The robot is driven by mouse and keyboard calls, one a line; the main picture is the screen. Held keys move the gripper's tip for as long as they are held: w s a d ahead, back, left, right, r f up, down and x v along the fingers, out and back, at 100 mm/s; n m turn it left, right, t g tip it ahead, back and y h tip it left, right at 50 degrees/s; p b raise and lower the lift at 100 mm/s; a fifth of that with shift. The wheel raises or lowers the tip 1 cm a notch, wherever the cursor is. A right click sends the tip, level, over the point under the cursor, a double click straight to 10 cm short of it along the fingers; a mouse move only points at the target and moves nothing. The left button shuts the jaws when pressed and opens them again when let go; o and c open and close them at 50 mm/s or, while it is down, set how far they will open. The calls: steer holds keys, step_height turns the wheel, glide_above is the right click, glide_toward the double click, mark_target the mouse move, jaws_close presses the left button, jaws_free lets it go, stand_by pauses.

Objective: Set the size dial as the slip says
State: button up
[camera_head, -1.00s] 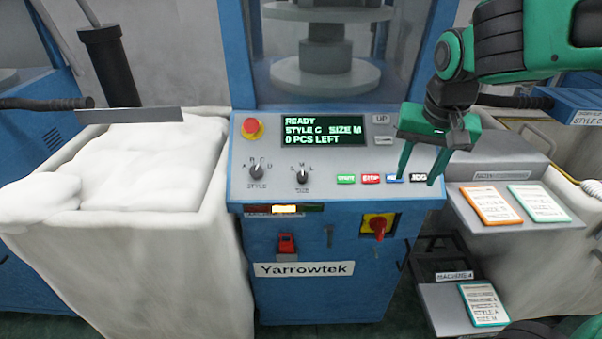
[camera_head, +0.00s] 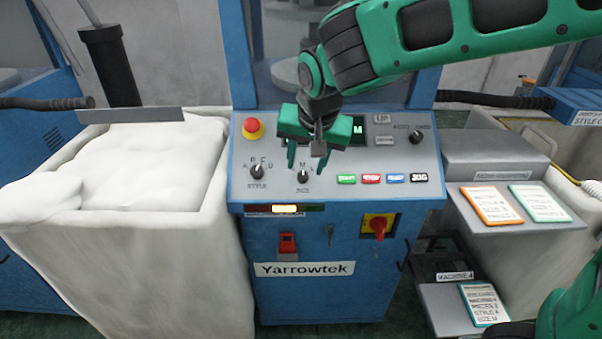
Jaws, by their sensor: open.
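The size dial (camera_head: 303,177) is a small black knob on the blue machine's sloping panel, right of the style dial (camera_head: 257,171). Its pointer seems to face up, towards M. My gripper (camera_head: 307,166) is open and empty, its fingers pointing down just above the size dial. I cannot tell whether they touch the panel. My gripper covers most of the display (camera_head: 357,131); an M shows at its right end. A slip (camera_head: 484,304) with a teal edge lies on the low shelf at the right; its last lines seem to read style A, size M.
A red stop button (camera_head: 253,128), a row of coloured buttons (camera_head: 371,178) and a mode knob (camera_head: 415,137) share the panel. A red rotary switch (camera_head: 379,228) sits below. An orange-edged card (camera_head: 490,205) and a green-edged card (camera_head: 540,203) lie on the right shelf. A white-filled bin (camera_head: 215,190) stands left.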

mark_target(303, 176)
steer(key=shift+x, duration=2.75)
steer(key=shift+c, duration=0.2)
